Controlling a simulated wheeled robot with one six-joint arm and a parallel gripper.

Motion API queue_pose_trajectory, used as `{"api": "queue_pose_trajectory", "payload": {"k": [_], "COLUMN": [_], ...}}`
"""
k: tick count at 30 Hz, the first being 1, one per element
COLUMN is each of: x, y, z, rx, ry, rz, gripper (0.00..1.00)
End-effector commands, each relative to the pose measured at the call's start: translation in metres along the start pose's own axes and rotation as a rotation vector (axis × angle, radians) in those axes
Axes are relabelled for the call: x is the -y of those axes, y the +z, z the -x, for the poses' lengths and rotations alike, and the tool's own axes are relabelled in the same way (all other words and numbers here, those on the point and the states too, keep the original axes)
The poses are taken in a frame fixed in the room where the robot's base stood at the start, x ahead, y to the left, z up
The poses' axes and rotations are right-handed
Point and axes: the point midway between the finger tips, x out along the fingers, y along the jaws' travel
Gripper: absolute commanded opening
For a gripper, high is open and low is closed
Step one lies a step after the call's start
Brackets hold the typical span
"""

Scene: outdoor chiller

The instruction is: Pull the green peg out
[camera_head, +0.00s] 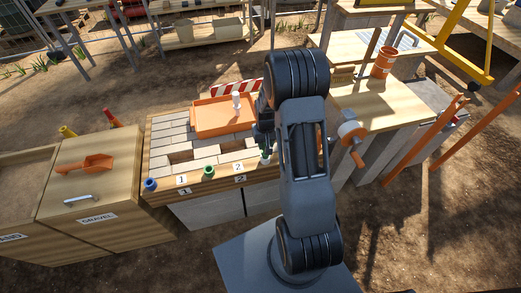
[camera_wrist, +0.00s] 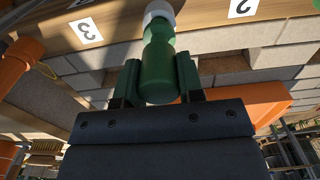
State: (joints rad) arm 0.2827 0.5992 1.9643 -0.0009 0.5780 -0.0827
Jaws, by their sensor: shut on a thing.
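The green peg (camera_wrist: 158,70) shows in the wrist view as a bottle-shaped green piece. Its far end meets a white collar (camera_wrist: 158,10) at the edge of the wooden bench, near the label 3. My gripper (camera_wrist: 157,80) is shut on the peg, with one finger on each side. In the head view my gripper (camera_head: 265,138) is at the bench's front right, and my arm hides most of the peg.
An orange tray (camera_head: 215,128) with a white peg (camera_head: 236,100) lies behind on the bricks.

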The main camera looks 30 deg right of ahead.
Motion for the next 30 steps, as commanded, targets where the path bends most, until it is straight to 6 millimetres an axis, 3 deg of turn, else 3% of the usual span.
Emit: {"api": "queue_pose_trajectory", "payload": {"k": [30], "x": [0.001], "y": [0.001], "z": [0.012], "rx": [0.004], "ry": [-0.001], "rz": [0.001], "gripper": [0.0]}}
